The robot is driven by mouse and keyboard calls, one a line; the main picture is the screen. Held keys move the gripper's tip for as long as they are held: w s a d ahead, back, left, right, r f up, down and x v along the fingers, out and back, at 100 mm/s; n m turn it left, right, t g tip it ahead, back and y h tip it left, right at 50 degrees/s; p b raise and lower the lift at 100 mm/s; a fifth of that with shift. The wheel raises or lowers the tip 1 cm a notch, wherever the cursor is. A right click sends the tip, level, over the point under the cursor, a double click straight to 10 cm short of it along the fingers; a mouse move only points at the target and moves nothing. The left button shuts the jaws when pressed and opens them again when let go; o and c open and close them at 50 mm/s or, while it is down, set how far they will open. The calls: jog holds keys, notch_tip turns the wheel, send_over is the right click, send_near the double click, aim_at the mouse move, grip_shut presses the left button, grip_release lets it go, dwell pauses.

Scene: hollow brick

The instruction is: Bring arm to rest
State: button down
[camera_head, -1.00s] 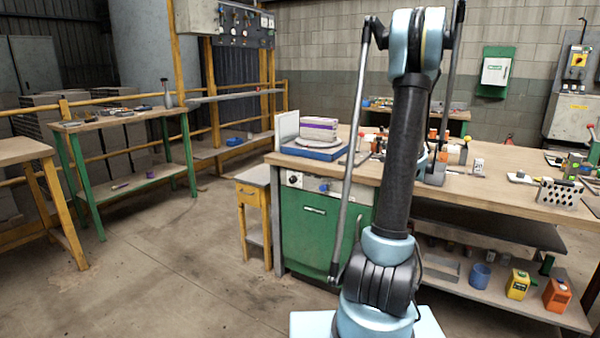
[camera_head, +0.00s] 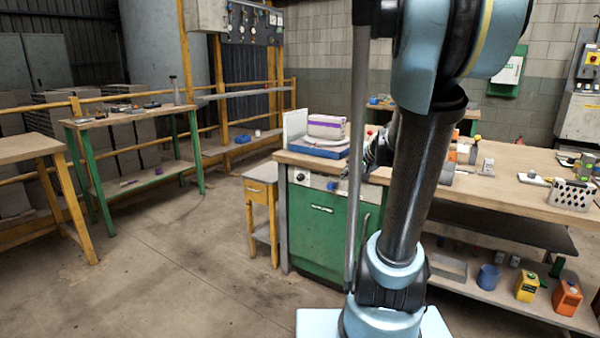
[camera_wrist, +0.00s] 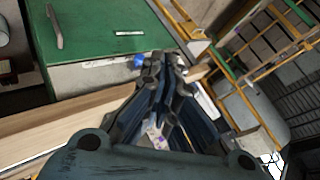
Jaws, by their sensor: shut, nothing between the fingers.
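My arm stands at centre right in the head view, its elbow raised close to the camera and cut off by the top edge. My gripper (camera_wrist: 163,70) shows in the wrist view with its dark fingers together and nothing held between them. In the head view a grey part of my arm's far end shows just left of the dark arm link, over the workbench's front edge. Most of it is hidden behind that link.
A wooden workbench (camera_head: 520,206) with a green cabinet (camera_head: 325,228) stands behind my arm. Floor at lower left is clear.

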jog(key=s+d+f+n+g+h, duration=0.1)
jog(key=s+f, duration=0.5)
jog(key=s, duration=0.7)
jog(key=s+d+f+n+g+h, duration=0.1)
jog(key=s+f+n+g+h, duration=0.3)
jog(key=s, duration=1)
jog(key=shift+f+g, duration=0.6)
jog(key=shift+f, duration=0.3)
jog(key=shift+d, duration=0.1)
jog(key=shift+w+f, duration=0.2)
jog(key=shift+w, duration=0.25)
